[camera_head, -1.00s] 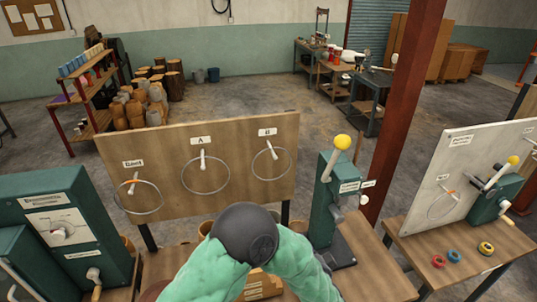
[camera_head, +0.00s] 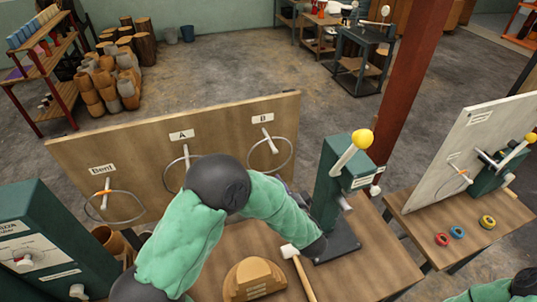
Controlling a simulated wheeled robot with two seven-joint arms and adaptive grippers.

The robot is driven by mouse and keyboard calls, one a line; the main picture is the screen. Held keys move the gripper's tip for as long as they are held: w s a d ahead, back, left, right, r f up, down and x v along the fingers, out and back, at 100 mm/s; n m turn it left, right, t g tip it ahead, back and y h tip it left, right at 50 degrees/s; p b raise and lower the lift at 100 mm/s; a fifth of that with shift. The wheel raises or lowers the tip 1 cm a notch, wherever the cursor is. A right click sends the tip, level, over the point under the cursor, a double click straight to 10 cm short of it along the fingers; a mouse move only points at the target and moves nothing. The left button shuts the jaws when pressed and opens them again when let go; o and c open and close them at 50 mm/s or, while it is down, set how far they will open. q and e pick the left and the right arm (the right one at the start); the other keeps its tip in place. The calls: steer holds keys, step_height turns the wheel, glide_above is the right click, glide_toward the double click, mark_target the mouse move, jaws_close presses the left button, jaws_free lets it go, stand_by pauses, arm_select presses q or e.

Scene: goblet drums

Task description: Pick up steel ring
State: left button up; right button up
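Thin steel rings hang on pegs of an upright wooden board (camera_head: 75,160). The ring under the "Bent" label (camera_head: 97,218) is at the left, the ring under "A" (camera_head: 165,182) is in the middle and partly hidden by my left arm, and the ring under "B" (camera_head: 250,160) is at the right. My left arm bends over the bench, and its dark end, the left gripper (camera_head: 316,247), is low beside the green press base, apart from the rings. Its fingers cannot be made out. Only a bit of my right arm shows at the bottom right corner; its gripper is out of view.
A green lever press (camera_head: 325,188) with a yellow knob stands right of the board. A mallet (camera_head: 300,272) and a wooden block (camera_head: 254,280) lie on the bench. A green machine (camera_head: 45,245) is at the left. A side table (camera_head: 410,225) holds small coloured rings.

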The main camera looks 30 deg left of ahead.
arm_select(q)
steer(key=x, duration=0.7)
steer(key=shift+w+a+r, duration=0.15)
steer(key=shift+a+r, duration=0.15)
steer(key=shift+a, duration=0.05)
jaws_close()
